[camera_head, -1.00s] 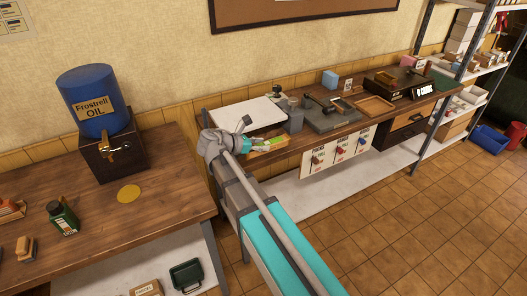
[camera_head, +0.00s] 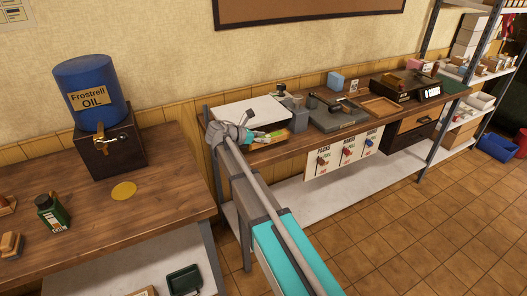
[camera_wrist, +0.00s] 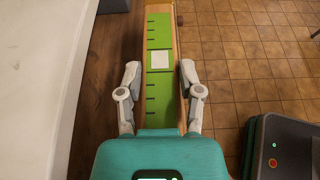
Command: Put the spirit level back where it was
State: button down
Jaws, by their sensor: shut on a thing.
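The spirit level, a long wooden bar with a green face, black cross marks and a pale square, shows in the wrist view (camera_wrist: 159,25). In the head view my gripper (camera_head: 262,136) is at the near left end of the far bench, beside a white panel. The level (camera_head: 275,136) shows there only as a small orange and green piece. Its underside is hidden, and I cannot tell whether it touches the bench.
The far bench (camera_head: 285,148) carries grey blocks, a dark grey press plate (camera_head: 338,121), a shallow wooden tray (camera_head: 380,106) and dark boxes. The white panel (camera_head: 250,112) lies left of these. A sign board with coloured levers (camera_head: 345,152) hangs on its front.

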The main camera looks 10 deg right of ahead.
aim_at(263, 153)
jog(key=shift+w+d+f, duration=0.1)
jog(key=shift+w+f, duration=0.35)
jog(key=shift+f, duration=0.1)
jog(key=shift+b, duration=0.3)
jog(key=shift+w+f+b, duration=0.5)
jog(key=shift+f+b, duration=0.15)
jog(key=shift+s+f+b, duration=0.1)
jog(key=shift+f+b, duration=1.25)
jog(key=shift+f, duration=0.15)
jog(key=shift+c, duration=1.3)
grip_release()
jog(key=shift+r, duration=0.2)
